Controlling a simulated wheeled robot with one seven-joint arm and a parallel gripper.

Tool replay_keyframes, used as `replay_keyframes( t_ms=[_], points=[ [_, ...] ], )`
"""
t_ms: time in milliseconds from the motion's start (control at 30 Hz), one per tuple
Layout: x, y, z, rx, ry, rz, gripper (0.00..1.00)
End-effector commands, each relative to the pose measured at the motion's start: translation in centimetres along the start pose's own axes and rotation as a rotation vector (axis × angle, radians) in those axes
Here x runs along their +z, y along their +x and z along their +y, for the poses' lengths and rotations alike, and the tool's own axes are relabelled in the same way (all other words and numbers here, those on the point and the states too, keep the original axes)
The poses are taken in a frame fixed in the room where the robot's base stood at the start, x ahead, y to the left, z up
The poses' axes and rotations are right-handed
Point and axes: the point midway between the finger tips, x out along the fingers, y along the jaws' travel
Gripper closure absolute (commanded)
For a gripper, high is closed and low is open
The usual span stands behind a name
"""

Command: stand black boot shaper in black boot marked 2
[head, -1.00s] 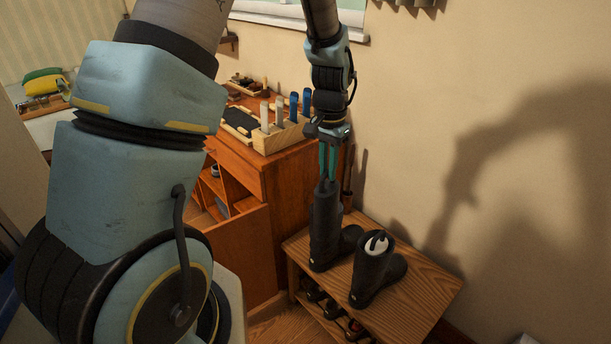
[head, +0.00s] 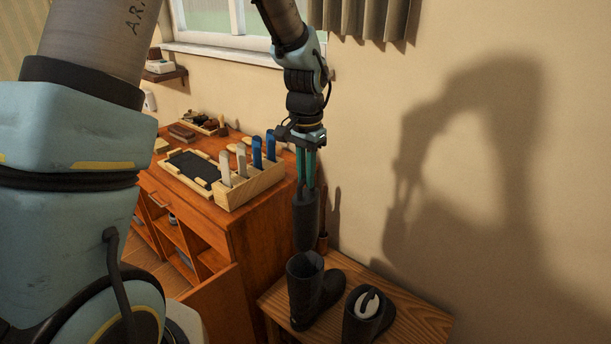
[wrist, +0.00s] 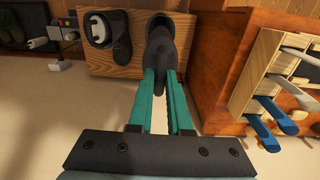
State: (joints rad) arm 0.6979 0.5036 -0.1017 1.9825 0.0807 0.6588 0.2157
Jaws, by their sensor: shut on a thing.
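My gripper (head: 307,178) has green fingers and is shut on the black boot shaper (head: 306,222), which hangs upright below them. The shaper's lower end is just above and behind the open top of the left black boot (head: 305,295), apart from it as far as I can tell. A second black boot (head: 365,320), to the right, has a white shaper in its top. In the wrist view the black shaper (wrist: 158,68) is between the fingers and partly hides the left boot. The second boot (wrist: 120,45) shows beside it. I cannot read any number on either boot.
The boots stand on a wooden bench (head: 425,325) against the wall. A wooden cabinet (head: 255,230) stands left of the bench, with an open door. On it are a wooden holder (head: 255,185) with several white and blue upright items and a dark tray (head: 192,170).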

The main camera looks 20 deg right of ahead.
Motion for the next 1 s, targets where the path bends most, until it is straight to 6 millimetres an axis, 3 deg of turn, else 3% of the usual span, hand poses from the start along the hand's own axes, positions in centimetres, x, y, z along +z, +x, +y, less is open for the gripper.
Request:
replay_keyframes(
  t_ms=[1000],
  points=[
    [0.0, 6.5, 0.0, 0.000, 0.000, -0.001, 1.00]
  ],
)
